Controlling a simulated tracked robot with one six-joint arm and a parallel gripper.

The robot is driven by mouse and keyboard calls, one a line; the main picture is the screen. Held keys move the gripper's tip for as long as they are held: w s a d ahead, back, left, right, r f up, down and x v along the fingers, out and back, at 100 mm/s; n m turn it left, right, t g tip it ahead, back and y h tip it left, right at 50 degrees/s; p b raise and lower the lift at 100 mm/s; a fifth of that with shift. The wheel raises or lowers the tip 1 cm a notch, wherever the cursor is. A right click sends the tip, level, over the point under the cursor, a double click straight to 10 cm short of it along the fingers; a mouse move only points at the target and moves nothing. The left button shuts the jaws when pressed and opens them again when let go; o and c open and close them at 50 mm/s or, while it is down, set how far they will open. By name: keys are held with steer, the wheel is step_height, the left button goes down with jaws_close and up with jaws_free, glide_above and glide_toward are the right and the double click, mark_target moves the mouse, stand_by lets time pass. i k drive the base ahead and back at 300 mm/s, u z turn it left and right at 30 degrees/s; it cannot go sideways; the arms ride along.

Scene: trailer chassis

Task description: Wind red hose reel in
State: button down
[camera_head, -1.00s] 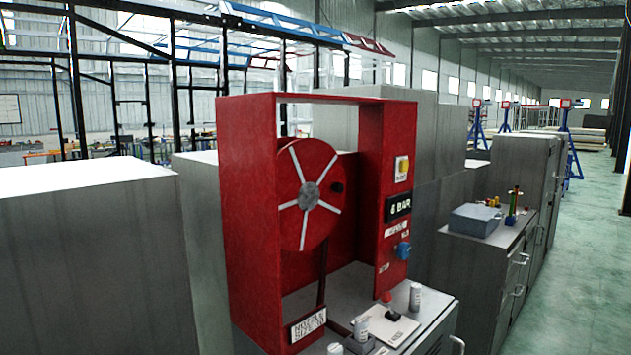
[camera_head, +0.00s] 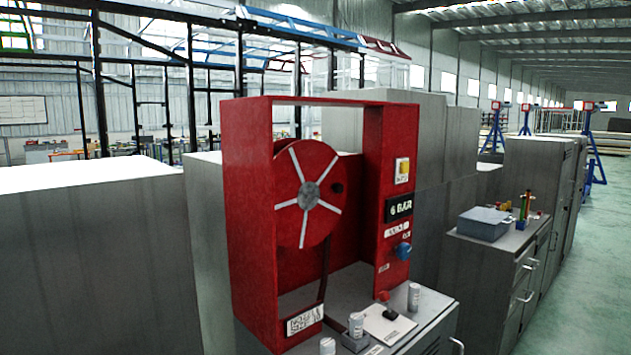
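The red hose reel (camera_head: 287,222) is a red disc with white spokes and a grey hub (camera_head: 308,195). It is mounted inside an open red frame (camera_head: 248,210) on a grey cabinet. A dark hole or knob (camera_head: 337,188) shows on the right of the disc. A dark strip of hose (camera_head: 323,275) hangs from the reel toward the bottom of the frame. The frame's right panel carries a yellow switch (camera_head: 402,168), a "6 BAR" sign (camera_head: 398,207) and a blue knob (camera_head: 402,251). My gripper is not in view.
On the cabinet top before the frame are a red-topped lever on a white plate (camera_head: 390,323) and small grey cylinders (camera_head: 414,297). Grey cabinets (camera_head: 90,260) stand left and behind. A grey box (camera_head: 486,223) sits on the right cabinet. Green floor (camera_head: 585,270) is clear at the right.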

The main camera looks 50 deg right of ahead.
mark_target(310, 179)
steer(key=u, duration=0.7)
steer(key=k, duration=1.1)
steer(key=z, duration=1.3)
steer(key=i, duration=1)
steer(key=z, duration=0.05)
